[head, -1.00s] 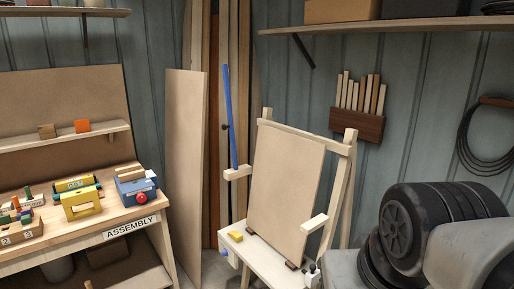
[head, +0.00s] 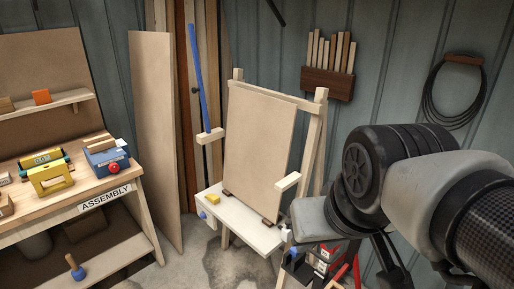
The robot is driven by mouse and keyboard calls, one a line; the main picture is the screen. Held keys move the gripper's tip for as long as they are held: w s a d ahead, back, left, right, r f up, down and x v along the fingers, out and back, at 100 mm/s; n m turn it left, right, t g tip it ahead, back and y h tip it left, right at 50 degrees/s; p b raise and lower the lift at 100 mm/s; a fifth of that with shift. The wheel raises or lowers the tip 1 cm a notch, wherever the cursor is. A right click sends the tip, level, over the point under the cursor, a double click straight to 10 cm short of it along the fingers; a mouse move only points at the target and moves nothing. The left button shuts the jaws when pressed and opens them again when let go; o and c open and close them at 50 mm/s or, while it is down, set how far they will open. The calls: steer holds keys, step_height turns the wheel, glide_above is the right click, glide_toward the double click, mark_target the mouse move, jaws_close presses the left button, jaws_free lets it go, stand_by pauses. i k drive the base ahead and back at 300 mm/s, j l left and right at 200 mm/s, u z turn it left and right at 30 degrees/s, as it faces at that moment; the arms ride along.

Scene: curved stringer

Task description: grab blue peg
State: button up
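Several blue things show in the head view, and I cannot tell for sure which is the peg. A small blue rounded piece (head: 203,215) sits at the left front edge of the white easel ledge (head: 240,222). Another small blue piece (head: 293,254) is under the ledge's right end, close to my arm and partly hidden. A long thin blue rod (head: 200,75) stands upright, slightly tilted, behind the easel's left side. A blue piece with a wooden handle (head: 75,268) is on the bench's lower shelf.
A tan board (head: 258,150) rests on the easel. A yellow block (head: 213,199) lies on the ledge. The assembly bench (head: 130,200) at left holds a yellow box (head: 50,178) and a blue box (head: 107,158). Red and dark items (head: 325,258) lie low beside my arm. Floor is open between bench and easel.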

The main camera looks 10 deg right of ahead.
mark_target(293, 251)
steer(key=z, duration=0.3)
steer(key=k+l, duration=0.15)
steer(key=i, duration=0.5)
steer(key=j+u, duration=0.1)
steer(key=j, duration=0.6)
steer(key=i+j+u, duration=0.1)
steer(key=j, duration=0.55)
